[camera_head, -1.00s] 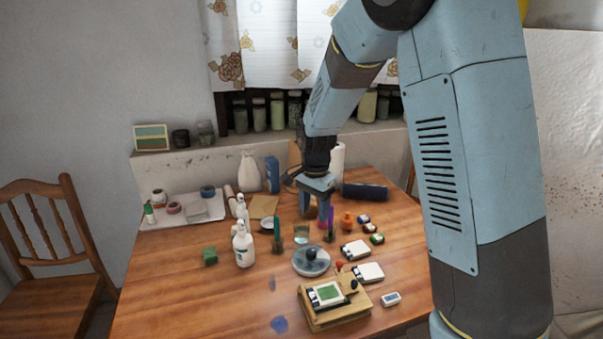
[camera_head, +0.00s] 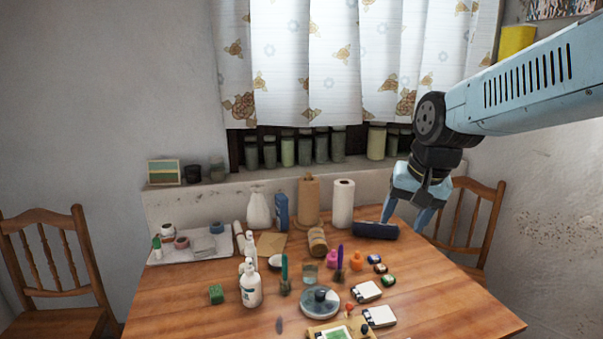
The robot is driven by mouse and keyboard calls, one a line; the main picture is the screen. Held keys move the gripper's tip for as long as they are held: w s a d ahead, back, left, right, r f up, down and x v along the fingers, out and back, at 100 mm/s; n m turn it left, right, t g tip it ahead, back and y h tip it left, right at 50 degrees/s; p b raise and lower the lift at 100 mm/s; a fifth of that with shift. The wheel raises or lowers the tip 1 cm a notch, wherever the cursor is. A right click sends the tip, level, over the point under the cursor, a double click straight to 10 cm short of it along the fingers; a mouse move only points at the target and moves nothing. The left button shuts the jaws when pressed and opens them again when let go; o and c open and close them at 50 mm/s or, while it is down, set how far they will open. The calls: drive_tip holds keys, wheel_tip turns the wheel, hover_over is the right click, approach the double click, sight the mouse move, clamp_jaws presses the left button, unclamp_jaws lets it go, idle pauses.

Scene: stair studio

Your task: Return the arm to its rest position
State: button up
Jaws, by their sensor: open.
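My gripper (camera_head: 408,224) hangs at the right of the head view, pointing down with its two blue fingers apart and nothing visible between them. It appears at the back right part of the wooden table (camera_head: 455,305), near a dark blue roll (camera_head: 375,230). One finger overlaps the roll in the picture; I cannot tell whether they touch. My arm comes in from the right edge, bent at a dark joint above the gripper.
The table holds white bottles (camera_head: 250,285), a round glass dish (camera_head: 320,302), white cards (camera_head: 367,291), a paper roll (camera_head: 343,204) and a tray (camera_head: 190,245). Jars (camera_head: 305,148) line the sill behind. Chairs stand at left (camera_head: 45,265) and right (camera_head: 480,220). The table's right front is clear.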

drive_tip(key=s+d+r+n+t+h, duration=0.1)
drive_tip(key=s+d+r+n+t, duration=0.1)
drive_tip(key=s, duration=0.8)
drive_tip(key=shift+d+r+n, duration=0.3)
drive_tip(key=shift+d+n, duration=0.2)
drive_tip(key=shift+d, duration=0.35)
drive_tip(key=shift+s, duration=0.1)
